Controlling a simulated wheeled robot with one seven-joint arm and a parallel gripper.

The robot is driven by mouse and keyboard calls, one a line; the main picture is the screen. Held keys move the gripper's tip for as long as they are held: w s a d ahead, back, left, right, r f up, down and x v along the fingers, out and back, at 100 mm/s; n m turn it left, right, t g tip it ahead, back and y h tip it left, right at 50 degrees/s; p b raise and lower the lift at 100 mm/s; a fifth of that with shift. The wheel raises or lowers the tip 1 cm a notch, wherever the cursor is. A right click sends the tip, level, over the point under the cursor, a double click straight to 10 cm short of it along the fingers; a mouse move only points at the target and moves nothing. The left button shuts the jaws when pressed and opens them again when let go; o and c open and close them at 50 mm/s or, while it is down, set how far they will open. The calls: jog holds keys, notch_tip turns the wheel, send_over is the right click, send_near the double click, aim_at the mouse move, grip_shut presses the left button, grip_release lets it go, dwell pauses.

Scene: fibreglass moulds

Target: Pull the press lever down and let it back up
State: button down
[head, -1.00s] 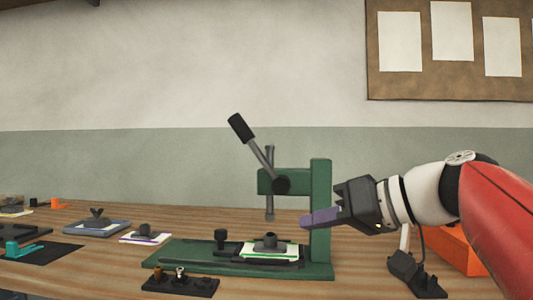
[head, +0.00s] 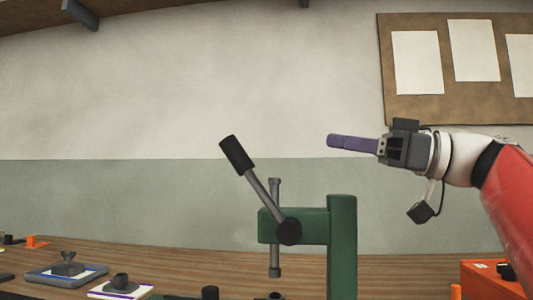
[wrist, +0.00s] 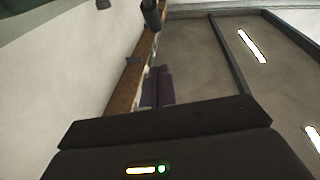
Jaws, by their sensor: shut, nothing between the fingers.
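The press (head: 342,245) is green and stands on the wooden bench. Its lever (head: 264,191) is a grey rod with a black grip (head: 237,154), tilted up and to the left from a dark pivot. A grey vertical ram (head: 274,228) passes through the press arm. My gripper (head: 332,141) is shut and empty, its purple fingers pointing left. In the picture it is above the press column and right of the lever grip, apart from it. The purple fingers also show in the wrist view (wrist: 158,88). The press base is mostly below the head view.
A grey tray (head: 92,273) and a white plate with a dark knob (head: 120,288) lie on the bench at left. An orange box (head: 490,280) stands at lower right. A pinboard with papers (head: 385,60) hangs on the wall. The space between gripper and lever grip looks clear.

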jog(key=p, duration=0.2)
send_near(239, 144)
notch_tip(239, 144, up, 4)
jog(key=a, duration=0.3)
jog(key=shift+w+a+f, duration=0.35)
jog(key=shift+a+f, duration=0.3)
jog(key=shift+f, duration=0.1)
jog(key=shift+w+a+f, duration=0.4)
jog(key=shift+a+f, duration=0.2)
jog(key=shift+f, duration=0.1)
